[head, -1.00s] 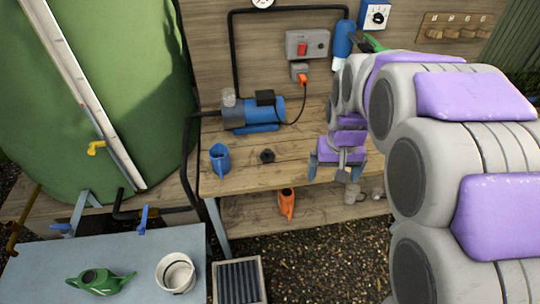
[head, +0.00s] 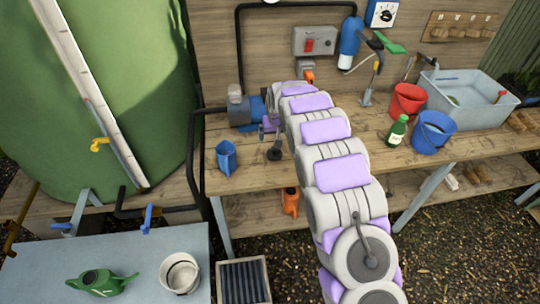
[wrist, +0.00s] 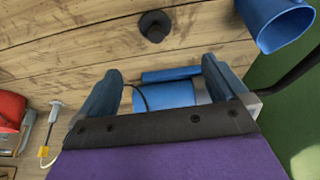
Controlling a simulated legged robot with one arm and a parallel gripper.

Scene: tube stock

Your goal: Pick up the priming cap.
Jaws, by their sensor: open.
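The priming cap is a small dark round piece (head: 274,154) lying on the wooden bench, right of the blue jug (head: 227,158). In the wrist view the cap (wrist: 154,26) is whole and clear, lying beyond my fingertips on bare planks. My gripper (wrist: 162,66) is open, with two blue-grey fingers apart and nothing between them touching them. In the head view my gripper (head: 269,136) is small and partly hidden by my arm, just behind and above the cap. It is apart from the cap in the wrist view.
The blue pump (head: 246,112) stands close behind my gripper, partly hidden by my arm. A red bucket (head: 407,102), a blue bucket (head: 433,134), a green bottle (head: 397,132) and a grey basin (head: 468,98) stand at the right. Bare bench surrounds the cap.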

